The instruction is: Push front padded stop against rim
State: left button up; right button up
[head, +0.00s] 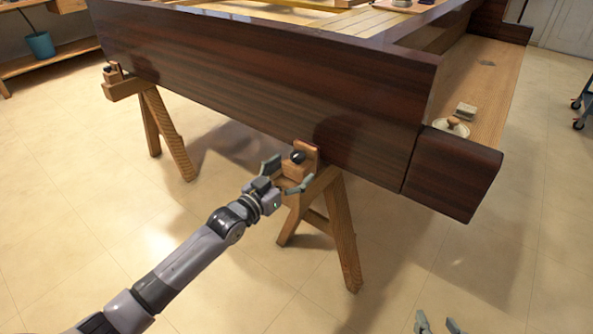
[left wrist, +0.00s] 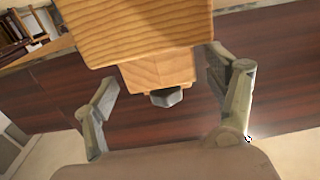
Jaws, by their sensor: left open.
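The front padded stop (head: 305,153) is a wooden block with a dark knob, on the end of the near trestle (head: 343,230). It stands close to the dark reddish-brown piano rim (head: 250,75); I cannot tell whether they touch. My left gripper (head: 286,176) is open at the stop, its fingers apart on either side. In the left wrist view the stop (left wrist: 160,72) and its knob (left wrist: 166,97) show between the open fingers, with the trestle beam (left wrist: 130,30) above. The rim (left wrist: 290,95) lies behind. My right gripper (head: 437,322) is open and empty at the bottom edge.
A second trestle (head: 168,135) with a similar stop (head: 113,72) supports the rim further left. A wooden block (head: 465,111) and a round pale dish (head: 451,128) lie on the right ledge. The tiled floor in front is clear.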

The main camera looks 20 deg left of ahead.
aim_at(304, 161)
pick_arm(q)
jog(key=shift+x, duration=1.15)
pick_arm(e)
jog(key=w+r+t, duration=0.1)
jog(key=w+a+r, duration=0.1)
jog(key=shift+r+t+y, duration=0.3)
jog(key=shift+t, duration=0.1)
pick_arm(q)
jog(key=shift+c, duration=0.5)
jog(key=c, duration=1.6)
jog(key=shift+w+b, duration=0.15)
jog(key=shift+b, duration=0.15)
jog(key=shift+b+x, duration=0.3)
jog(key=shift+x, duration=1.2)
pick_arm(e)
jog(key=r, duration=0.1)
jog(key=w+r+t, duration=0.1)
jog(key=r+t, duration=0.1)
jog(key=shift+w+a, duration=0.25)
jog(key=shift+a, duration=0.15)
pick_arm(q)
jog(key=o, duration=1.7)
